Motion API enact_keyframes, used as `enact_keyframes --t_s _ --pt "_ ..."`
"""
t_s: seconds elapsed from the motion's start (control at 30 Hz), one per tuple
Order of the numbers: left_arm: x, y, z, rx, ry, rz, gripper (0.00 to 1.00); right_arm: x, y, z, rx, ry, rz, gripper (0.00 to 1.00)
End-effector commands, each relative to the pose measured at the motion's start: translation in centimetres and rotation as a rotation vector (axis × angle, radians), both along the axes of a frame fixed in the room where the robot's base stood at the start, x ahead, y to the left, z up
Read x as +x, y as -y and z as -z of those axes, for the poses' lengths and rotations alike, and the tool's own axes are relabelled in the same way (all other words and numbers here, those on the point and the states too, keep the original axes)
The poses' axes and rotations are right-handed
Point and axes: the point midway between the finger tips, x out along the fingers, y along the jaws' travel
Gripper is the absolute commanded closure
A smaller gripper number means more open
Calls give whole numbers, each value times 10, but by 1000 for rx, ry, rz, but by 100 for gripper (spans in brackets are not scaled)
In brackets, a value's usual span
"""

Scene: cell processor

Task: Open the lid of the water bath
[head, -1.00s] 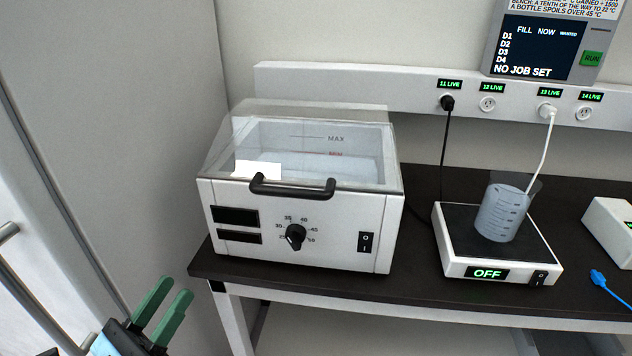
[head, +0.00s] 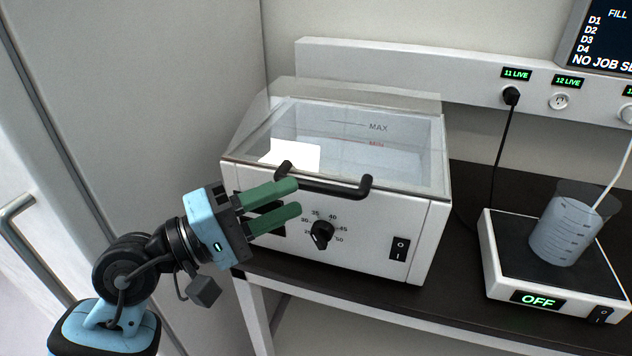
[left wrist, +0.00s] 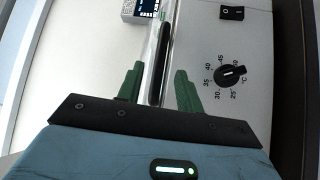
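The water bath (head: 375,240) is a white box with a dial and a switch on its front. Its clear lid (head: 345,95) is closed over the tank. A black bar handle (head: 325,187) runs along the lid's front edge. My left gripper (head: 296,198) is open, with green fingers pointing right at the left end of the handle. In the left wrist view the handle (left wrist: 161,65) lies beyond and between the two fingertips (left wrist: 158,82). I cannot tell whether they touch it. My right gripper is not in view.
A hot plate (head: 555,265) reading OFF carries a beaker of liquid (head: 565,230) to the right. A black cord (head: 503,145) runs from a wall socket strip (head: 400,75). A grey wall panel (head: 150,90) stands close on the left. Dark bench (head: 465,190) shows between the devices.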

Motion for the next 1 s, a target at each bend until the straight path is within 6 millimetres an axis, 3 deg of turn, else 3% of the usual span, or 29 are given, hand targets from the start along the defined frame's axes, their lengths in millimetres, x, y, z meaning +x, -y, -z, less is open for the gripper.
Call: enact_keyframes --t_s 0.33,0.73,1.0 --pt "20 41 -10 -4 1 2 64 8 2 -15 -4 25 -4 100" --pt "23 47 -8 -2 -1 0 64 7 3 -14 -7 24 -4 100" --pt "23 47 -8 -2 -1 0 99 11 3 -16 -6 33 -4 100"
